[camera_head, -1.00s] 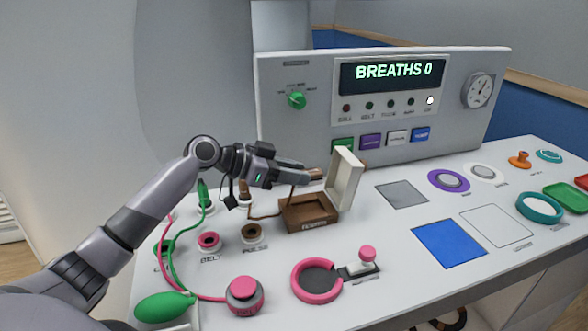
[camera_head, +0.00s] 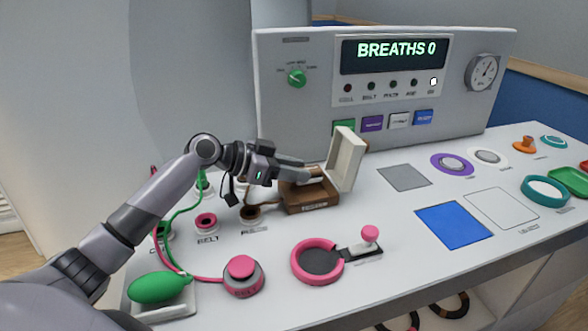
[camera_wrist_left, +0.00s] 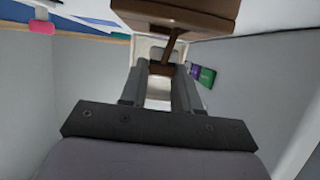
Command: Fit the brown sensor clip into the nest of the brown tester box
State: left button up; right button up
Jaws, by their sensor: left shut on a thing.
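The brown tester box (camera_head: 307,208) stands on the white console top in the head view, its cream lid (camera_head: 345,160) open and upright at its right. My left gripper (camera_head: 308,176) comes in from the left, low over the box. It is shut on the brown sensor clip (camera_head: 312,171), mostly hidden by the fingers. In the left wrist view the clip (camera_wrist_left: 160,68) shows between the fingers (camera_wrist_left: 160,85), and the brown box (camera_wrist_left: 190,12) is at the top edge. Whether the clip touches the nest is hidden. My right gripper is not in view.
A grey panel (camera_head: 300,110) with a "BREATHS 0" screen rises behind the box. Brown (camera_head: 250,213) and pink (camera_head: 206,222) sockets stand left of the box. A pink ring (camera_head: 300,268) lies in front.

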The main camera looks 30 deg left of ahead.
pick_arm(q)
jog(key=shift+f+b, duration=0.95)
jog(key=shift+f, duration=0.2)
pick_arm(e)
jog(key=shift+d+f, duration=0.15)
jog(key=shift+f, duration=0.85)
pick_arm(q)
jog(key=o, duration=1.1)
jog(key=shift+f, duration=0.1)
jog(key=shift+v, duration=1.05)
jog(key=v, duration=0.4)
jog(key=shift+b, duration=0.3)
jog(key=shift+s+a+r, duration=0.3)
jog(key=shift+s+r, duration=0.1)
jog(key=shift+r, duration=0.15)
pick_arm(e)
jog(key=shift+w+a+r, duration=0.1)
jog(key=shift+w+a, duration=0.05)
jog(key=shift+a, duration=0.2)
